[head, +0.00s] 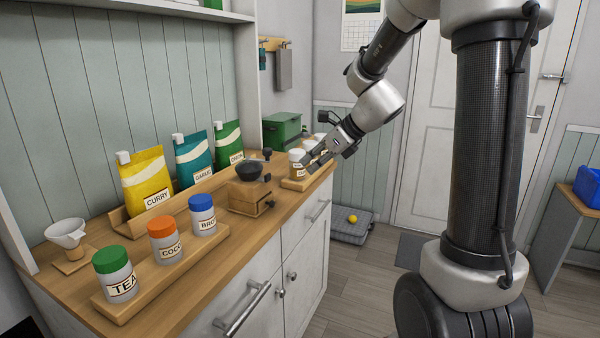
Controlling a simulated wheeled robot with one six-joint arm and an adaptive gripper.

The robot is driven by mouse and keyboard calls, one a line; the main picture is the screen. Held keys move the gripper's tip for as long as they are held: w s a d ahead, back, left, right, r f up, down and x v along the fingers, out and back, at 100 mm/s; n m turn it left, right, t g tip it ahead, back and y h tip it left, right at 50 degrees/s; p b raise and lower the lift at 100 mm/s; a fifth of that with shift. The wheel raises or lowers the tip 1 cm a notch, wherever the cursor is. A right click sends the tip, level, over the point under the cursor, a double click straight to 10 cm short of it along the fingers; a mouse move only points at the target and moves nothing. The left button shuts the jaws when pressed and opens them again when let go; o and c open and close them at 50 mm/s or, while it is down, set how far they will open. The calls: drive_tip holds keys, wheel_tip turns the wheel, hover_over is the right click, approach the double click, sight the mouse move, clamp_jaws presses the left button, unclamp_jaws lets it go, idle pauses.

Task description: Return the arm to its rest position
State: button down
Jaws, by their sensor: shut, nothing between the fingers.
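My arm reaches from the upper right down and left over the far right end of the wooden counter (230,262). My gripper (312,162) is shut and empty, beside and above small labelled jars (297,157) on a wooden tray (297,184). It partly hides the jars and the tray. I cannot tell whether it touches a jar.
A grinder (246,196) and green box (283,130) stand near the gripper. Curry (147,182), garlic (194,158) and another pouch (229,143) stand in a rack. Green-, orange- and blue-lidded jars (163,248) stand in front. Floor beyond the counter is mostly clear.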

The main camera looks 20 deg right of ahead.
drive_tip(key=shift+s+d+r, duration=0.25)
drive_tip(key=shift+s+r, duration=0.05)
drive_tip(key=shift+r, duration=0.05)
drive_tip(key=s+d+f+n+g+h, duration=0.1)
drive_tip(key=s+d+n+g, duration=0.1)
drive_tip(key=s+n, duration=0.55)
drive_tip(key=s+d+f+n+g+h, duration=0.1)
drive_tip(key=s+d+f+n+g, duration=0.1)
drive_tip(key=s+n, duration=0.55)
drive_tip(key=s+d+r+n+t+h, duration=0.1)
drive_tip(key=s+r+n+h, duration=0.1)
drive_tip(key=s+n, duration=0.4)
drive_tip(key=s+d+r+n+t+h, duration=0.1)
drive_tip(key=s+d+r+n+h, duration=0.1)
drive_tip(key=s+n, duration=0.4)
drive_tip(key=shift+v, duration=1)
